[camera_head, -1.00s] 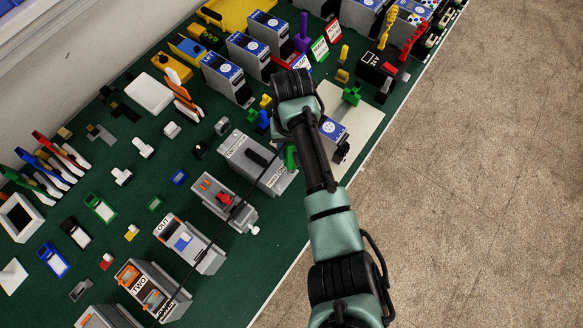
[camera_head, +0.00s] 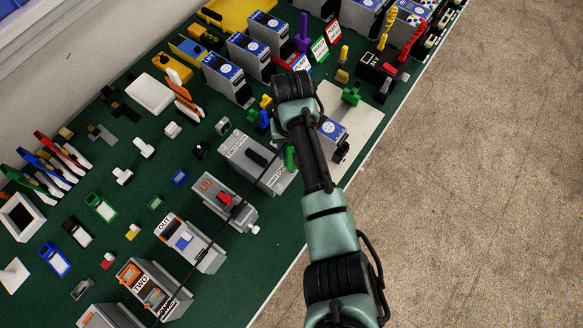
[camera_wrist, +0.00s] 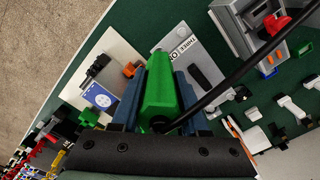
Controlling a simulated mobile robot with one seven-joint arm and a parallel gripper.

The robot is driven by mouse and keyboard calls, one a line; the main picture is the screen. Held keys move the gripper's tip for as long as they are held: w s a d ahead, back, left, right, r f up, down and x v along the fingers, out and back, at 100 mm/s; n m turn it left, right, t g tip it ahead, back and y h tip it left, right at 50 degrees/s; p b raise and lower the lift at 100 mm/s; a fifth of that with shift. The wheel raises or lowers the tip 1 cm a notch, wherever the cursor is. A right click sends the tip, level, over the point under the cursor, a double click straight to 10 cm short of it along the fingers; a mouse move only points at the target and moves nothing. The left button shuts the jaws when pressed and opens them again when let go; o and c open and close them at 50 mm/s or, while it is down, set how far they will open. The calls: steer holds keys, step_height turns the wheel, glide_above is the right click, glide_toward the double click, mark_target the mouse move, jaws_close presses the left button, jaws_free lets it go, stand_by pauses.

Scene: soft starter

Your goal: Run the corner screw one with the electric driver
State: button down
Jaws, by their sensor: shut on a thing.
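My gripper (camera_wrist: 158,88) has its blue fingers shut on a green electric driver (camera_wrist: 160,92), with a black cord running from it to the upper right. In the head view my arm covers most of the gripper, and a bit of the green driver (camera_head: 290,158) shows beside it. The soft starter (camera_wrist: 99,96) with a blue-and-white label stands on a cream plate (camera_wrist: 92,64), left of the driver in the wrist view. In the head view the soft starter (camera_head: 331,130) is just right of my arm. I cannot make out corner screw one or the driver's tip.
A grey block with a black handle (camera_head: 250,160) is close left of the driver. Grey units stand along the board's front edge (camera_head: 210,245), with the cord (camera_head: 205,258) crossing them. Small coloured parts crowd the green board. The floor (camera_head: 490,200) to the right is clear.

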steer(key=shift+s+f, duration=0.1)
steer(key=shift+f, duration=0.05)
stand_by(0.4)
steer(key=shift+r+p, duration=2.65)
steer(key=shift+p, duration=0.05)
